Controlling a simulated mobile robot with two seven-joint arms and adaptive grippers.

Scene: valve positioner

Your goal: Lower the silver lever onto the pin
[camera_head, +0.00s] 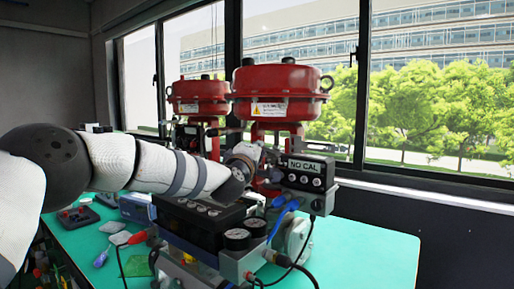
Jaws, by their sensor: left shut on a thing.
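My left arm comes in from the left, and my left gripper (258,153) is at the valve assembly, in front of the nearer red actuator's stand. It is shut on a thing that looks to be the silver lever. The fingertips, the lever and the pin are too small and too covered to make out clearly, so I cannot tell the gap between lever and pin. The positioner (305,172) with a "NO CAL" display is just right of the gripper. My right gripper is not in view.
Two red actuators stand at the back, the nearer (282,82) and the farther (198,92). A black box with gauges (237,239) and cables is below my wrist. The green table (375,250) is clear at right; small tools lie at left.

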